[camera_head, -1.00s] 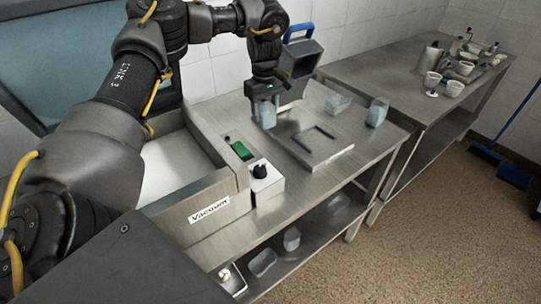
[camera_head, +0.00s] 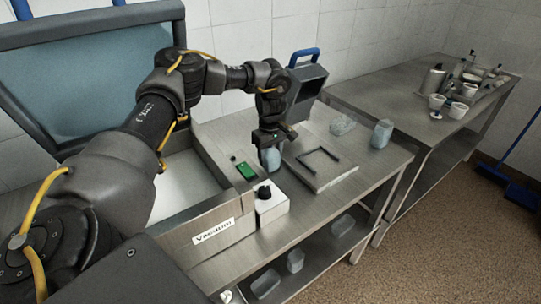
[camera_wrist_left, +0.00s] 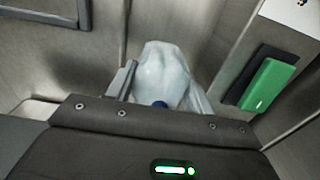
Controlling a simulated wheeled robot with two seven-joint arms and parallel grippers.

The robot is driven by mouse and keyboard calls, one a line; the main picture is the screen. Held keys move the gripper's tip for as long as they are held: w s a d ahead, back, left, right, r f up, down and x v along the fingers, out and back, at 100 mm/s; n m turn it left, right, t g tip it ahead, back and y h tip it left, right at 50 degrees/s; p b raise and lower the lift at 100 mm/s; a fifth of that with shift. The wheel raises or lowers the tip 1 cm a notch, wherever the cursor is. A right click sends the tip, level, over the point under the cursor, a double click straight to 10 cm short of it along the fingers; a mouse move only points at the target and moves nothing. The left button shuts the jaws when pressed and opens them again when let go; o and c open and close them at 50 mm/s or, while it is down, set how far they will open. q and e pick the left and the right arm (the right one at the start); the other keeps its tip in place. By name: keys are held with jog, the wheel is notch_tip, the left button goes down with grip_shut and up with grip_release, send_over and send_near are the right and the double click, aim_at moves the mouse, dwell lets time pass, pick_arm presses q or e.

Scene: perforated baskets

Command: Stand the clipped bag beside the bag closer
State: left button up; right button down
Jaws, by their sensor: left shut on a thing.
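My left gripper (camera_head: 271,147) is shut on a pale blue-grey bag (camera_head: 271,160), which hangs upright below it. In the left wrist view the bag (camera_wrist_left: 165,68) sits between the fingers, with a small blue spot (camera_wrist_left: 160,103), perhaps its clip, near the palm. I cannot tell whether the bag's bottom touches the table. My right gripper is out of view.
The vacuum machine (camera_head: 213,238) with its green switch (camera_head: 247,172) is just left of the bag. A flat plate with a black frame (camera_head: 322,166) lies to its right. The steel table (camera_head: 305,213) is bare in front.

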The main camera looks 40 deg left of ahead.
pick_arm(q)
jog(key=shift+f, duration=0.45)
jog(key=o, duration=1.1)
jog(key=shift+f, duration=0.1)
jog(key=shift+o, duration=0.2)
notch_tip(320, 180, up, 8)
jog(key=shift+f+b, duration=0.25)
jog(key=shift+b, duration=0.6)
notch_tip(320, 180, up, 5)
jog(key=shift+f+p, duration=0.1)
jog(key=shift+p, duration=0.25)
